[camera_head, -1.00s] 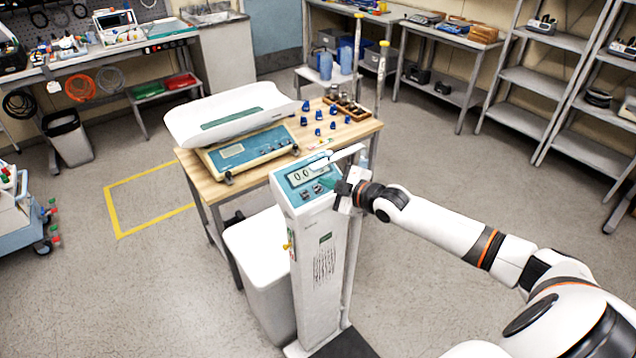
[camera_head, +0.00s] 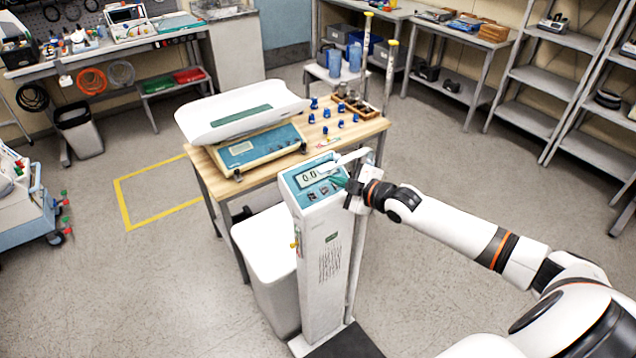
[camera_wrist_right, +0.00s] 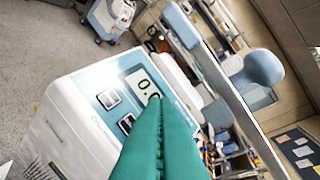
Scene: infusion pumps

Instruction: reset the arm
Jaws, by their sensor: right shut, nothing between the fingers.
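My right arm comes in from the right in the head view. Its gripper (camera_head: 343,184) is at the upper right edge of the display head of a white column scale (camera_head: 322,245). In the right wrist view its green fingers (camera_wrist_right: 158,112) lie side by side, shut with nothing between them. The fingertips overlap the scale's display panel (camera_wrist_right: 128,95) in that view, close to the digits. I cannot tell whether they touch it. My left gripper is not in view.
A wooden table (camera_head: 372,130) behind the scale holds a baby scale (camera_head: 245,110) and several blue weights (camera_head: 326,113). A white bin (camera_head: 268,250) stands beside the column. Shelves (camera_head: 545,90) stand at the right. Floor to the left is clear around a yellow outline (camera_head: 125,200).

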